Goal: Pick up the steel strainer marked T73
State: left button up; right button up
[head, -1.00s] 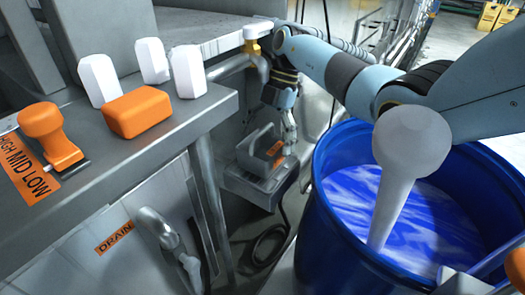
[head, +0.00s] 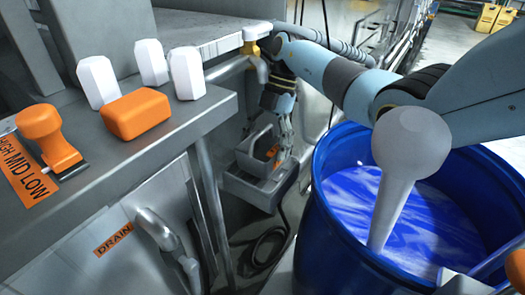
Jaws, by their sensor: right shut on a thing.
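The steel strainer (head: 250,160) is a small grey box-shaped piece with an upright handle and an orange label, low in the middle of the head view. The label is too small to read, so I cannot confirm T73. It is in or just over a grey open holder (head: 250,190); the gap between them is unclear. My right gripper (head: 284,145) reaches down from above and is shut on the strainer's right side. Its fingertips partly cover the label and that side. My left gripper is not in view.
A blue drum (head: 330,225) of blue liquid stands right of the holder, with a white round-ended rod (head: 400,170) in front. A grey counter (head: 200,115) with white blocks and an orange block is at left. A dark hose lies below.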

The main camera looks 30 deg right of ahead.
jog(key=shift+r, duration=0.1)
jog(key=shift+w+d+r, duration=0.1)
jog(key=shift+r, duration=0.1)
jog(key=w+d+b, duration=0.2)
jog(key=d+b, duration=0.4)
jog(key=d, duration=0.2)
jog(key=w+d+b, duration=0.2)
jog(key=d+b, duration=0.4)
jog(key=d, duration=0.3)
jog(key=shift+w, duration=0.4)
